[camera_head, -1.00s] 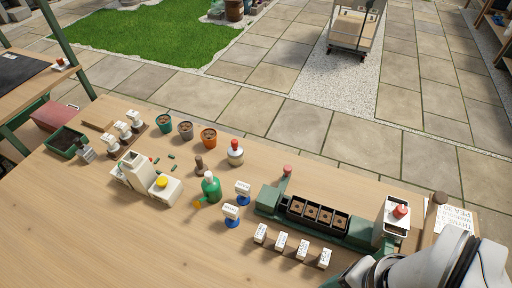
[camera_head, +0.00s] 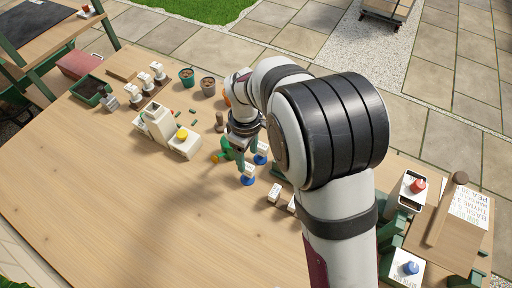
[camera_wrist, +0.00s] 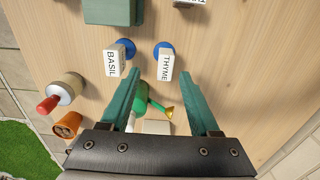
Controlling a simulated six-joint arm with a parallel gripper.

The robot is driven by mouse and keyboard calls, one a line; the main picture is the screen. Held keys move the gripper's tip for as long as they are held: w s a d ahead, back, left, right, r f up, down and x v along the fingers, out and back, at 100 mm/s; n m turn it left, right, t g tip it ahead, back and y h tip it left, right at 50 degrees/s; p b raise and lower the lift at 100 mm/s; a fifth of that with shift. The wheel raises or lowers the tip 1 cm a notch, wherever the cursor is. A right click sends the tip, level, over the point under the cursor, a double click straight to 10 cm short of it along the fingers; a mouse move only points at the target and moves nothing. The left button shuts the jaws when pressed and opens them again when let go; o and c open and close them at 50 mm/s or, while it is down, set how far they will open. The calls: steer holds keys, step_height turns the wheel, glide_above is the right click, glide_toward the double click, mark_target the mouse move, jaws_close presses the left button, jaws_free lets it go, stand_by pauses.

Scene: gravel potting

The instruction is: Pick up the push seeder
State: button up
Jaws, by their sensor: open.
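The thing that best fits the push seeder is a round cream body with a red knob (camera_wrist: 62,92), standing upright at the left in the wrist view. It is hidden behind my arm in the head view. My gripper (camera_wrist: 162,80) is open and empty, with its green fingers apart. It hangs over the table with the seeder outside its fingers, to the left in the wrist view. In the head view my gripper (camera_head: 240,146) is near a green watering can (camera_head: 227,150), which also shows between the fingers in the wrist view (camera_wrist: 141,106).
White tags marked BASIL (camera_wrist: 112,62) and THYME (camera_wrist: 165,66) stand on blue bases close by. A terracotta pot (camera_wrist: 68,125) is beside the seeder. A cream machine with a yellow knob (camera_head: 170,133) stands farther left. The table's front left is clear.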

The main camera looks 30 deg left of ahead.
mark_target(247, 172)
steer(key=f, duration=0.7)
steer(key=shift+s+f, duration=0.3)
steer(key=shift+s, duration=0.1)
jaws_close()
